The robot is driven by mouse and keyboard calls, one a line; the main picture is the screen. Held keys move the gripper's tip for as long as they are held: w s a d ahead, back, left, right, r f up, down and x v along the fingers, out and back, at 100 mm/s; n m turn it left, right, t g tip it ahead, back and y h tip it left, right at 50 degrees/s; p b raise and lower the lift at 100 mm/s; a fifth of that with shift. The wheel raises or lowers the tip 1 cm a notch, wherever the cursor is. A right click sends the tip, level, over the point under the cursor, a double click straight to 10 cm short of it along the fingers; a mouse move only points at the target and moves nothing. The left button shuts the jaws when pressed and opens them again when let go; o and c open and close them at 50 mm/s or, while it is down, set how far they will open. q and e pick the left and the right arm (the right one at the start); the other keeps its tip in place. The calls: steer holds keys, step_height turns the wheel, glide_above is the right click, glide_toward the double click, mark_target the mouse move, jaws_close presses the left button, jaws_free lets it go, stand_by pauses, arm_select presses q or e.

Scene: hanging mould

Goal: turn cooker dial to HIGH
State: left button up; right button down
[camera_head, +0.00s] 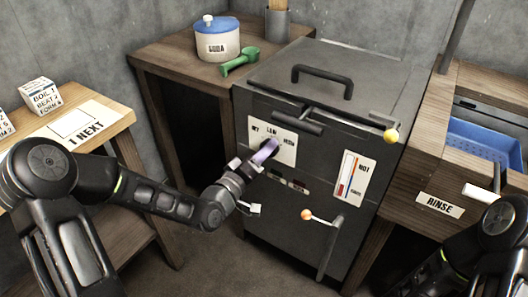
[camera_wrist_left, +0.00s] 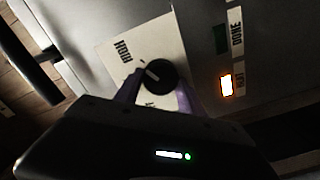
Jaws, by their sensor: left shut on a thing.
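The cooker (camera_head: 300,100) is a dark grey box with a white dial plate (camera_head: 289,153) on its front, marked OFF, LOW and HIGH. My left gripper (camera_head: 265,151) reaches the plate from the lower left and mostly hides the dial in the head view. In the left wrist view the round black dial (camera_wrist_left: 158,76) sits between my purple fingertips, and the gripper is shut on it. A pale pointer mark shows on the dial's face. The HIGH label (camera_wrist_left: 124,51) is at its upper left; I cannot tell which setting the pointer meets. My right gripper is out of view.
Below the plate are small indicator lights; one glows orange (camera_wrist_left: 227,85) in the left wrist view. A gauge (camera_head: 354,178) and an orange-knobbed lever (camera_head: 322,223) are to the right. A handled lid tops the cooker. Wooden tables stand on both sides.

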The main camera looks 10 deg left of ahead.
arm_select(q)
steer(key=o, duration=1.4)
steer(key=p+v, duration=0.1)
steer(key=v, duration=0.7)
